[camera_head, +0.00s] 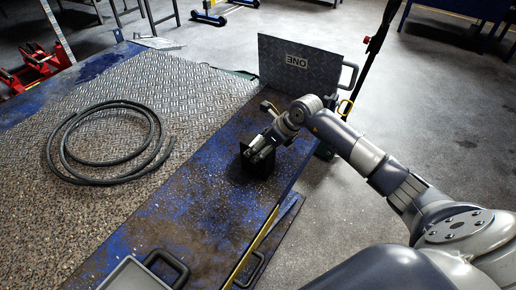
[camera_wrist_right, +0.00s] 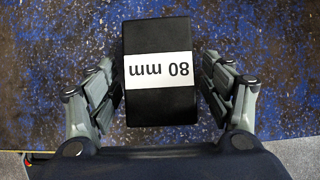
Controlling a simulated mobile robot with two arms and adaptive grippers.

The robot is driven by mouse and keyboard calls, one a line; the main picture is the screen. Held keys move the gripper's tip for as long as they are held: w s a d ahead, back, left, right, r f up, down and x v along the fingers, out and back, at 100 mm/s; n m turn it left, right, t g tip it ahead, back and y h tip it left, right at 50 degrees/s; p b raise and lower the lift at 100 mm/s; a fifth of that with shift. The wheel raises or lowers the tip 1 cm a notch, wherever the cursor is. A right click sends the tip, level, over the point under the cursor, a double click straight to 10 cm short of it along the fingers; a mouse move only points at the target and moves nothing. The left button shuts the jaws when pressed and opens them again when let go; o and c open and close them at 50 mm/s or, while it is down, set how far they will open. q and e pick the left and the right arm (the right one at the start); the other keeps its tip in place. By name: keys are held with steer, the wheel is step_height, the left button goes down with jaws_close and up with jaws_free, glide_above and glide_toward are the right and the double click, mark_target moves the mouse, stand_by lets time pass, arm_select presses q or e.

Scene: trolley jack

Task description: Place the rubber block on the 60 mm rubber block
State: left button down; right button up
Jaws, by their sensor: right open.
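A black rubber block (camera_wrist_right: 160,105) with a white label is in the right wrist view. The label is upside down and appears to read "80 mm". In the head view the dark block (camera_head: 257,166) is on the worn blue bench, partly covered by my gripper. My right gripper (camera_wrist_right: 160,88) is open, with one finger on each side of the block and a visible gap on both sides. In the head view my right gripper (camera_head: 262,148) is directly over the block. I see no separate block labelled 60 mm. My left gripper is not in view.
The blue bench surface (camera_head: 200,205) is mostly clear around the block. A black hose coil (camera_head: 75,165) lies on the left. A grey case with a black handle (camera_head: 130,275) is at the front.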

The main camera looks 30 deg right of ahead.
steer(key=b+v, duration=0.1)
steer(key=v, duration=0.9)
steer(key=shift+d+f, duration=0.1)
